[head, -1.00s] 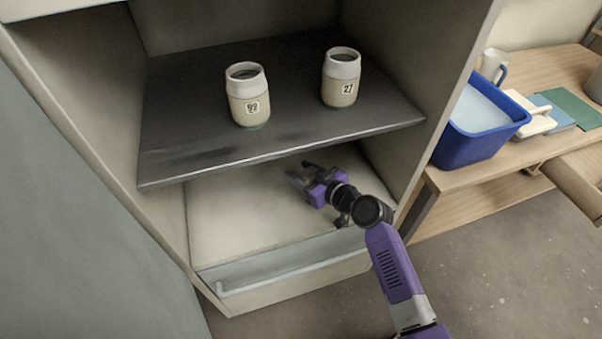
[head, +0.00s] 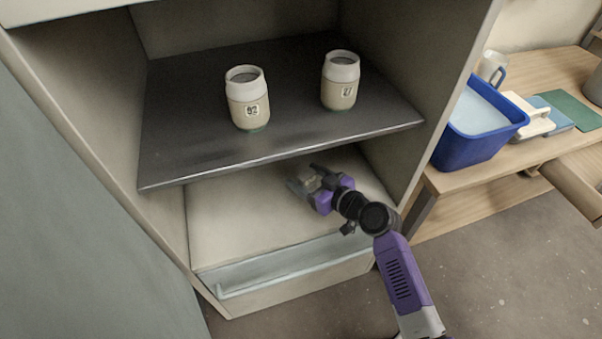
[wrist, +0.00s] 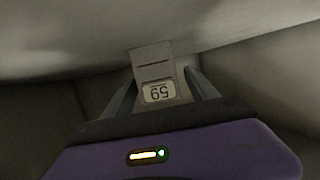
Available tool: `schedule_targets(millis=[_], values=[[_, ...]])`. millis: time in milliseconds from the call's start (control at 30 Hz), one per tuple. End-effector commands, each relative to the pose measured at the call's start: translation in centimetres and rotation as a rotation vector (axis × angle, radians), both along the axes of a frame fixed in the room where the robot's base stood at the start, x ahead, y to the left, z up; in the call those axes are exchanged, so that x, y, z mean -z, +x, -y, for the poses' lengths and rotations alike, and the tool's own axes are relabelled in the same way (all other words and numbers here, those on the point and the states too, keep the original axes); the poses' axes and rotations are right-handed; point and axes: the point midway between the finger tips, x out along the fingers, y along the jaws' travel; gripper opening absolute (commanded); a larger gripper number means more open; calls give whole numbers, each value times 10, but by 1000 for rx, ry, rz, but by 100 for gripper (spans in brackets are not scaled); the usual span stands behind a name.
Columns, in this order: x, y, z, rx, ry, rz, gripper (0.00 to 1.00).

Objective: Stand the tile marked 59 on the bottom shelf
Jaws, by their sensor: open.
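The tile marked 59 (wrist: 153,62) shows in the wrist view as a small pale plate with its number upside down. It lies between the two fingers of my gripper (wrist: 160,84), which are open with a gap visible on the right side. In the head view my gripper (head: 304,183) reaches in over the bottom shelf (head: 232,215), under the dark shelf. The tile is hard to make out there, and I cannot tell whether its base touches the bottom shelf.
The dark upper shelf (head: 190,130) overhangs my gripper and bears jars marked 92 (head: 247,100) and 27 (head: 340,80). A drawer (head: 290,270) is below the bottom shelf. A blue bucket (head: 470,150) stands on the wooden bench at right. The bottom shelf's left part is clear.

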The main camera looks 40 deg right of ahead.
Motion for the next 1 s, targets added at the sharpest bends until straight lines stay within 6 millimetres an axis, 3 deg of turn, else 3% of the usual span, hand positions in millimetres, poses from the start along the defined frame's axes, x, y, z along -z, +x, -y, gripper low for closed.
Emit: schedule_targets(millis=[200,400,867,1000], values=[[-14,-46,0,3,-2,-1,67],[-24,-77,0,2,-2,0,67],[-25,-99,-5,7,0,-11,67],[-6,-130,-25,44,0,-65,67]])
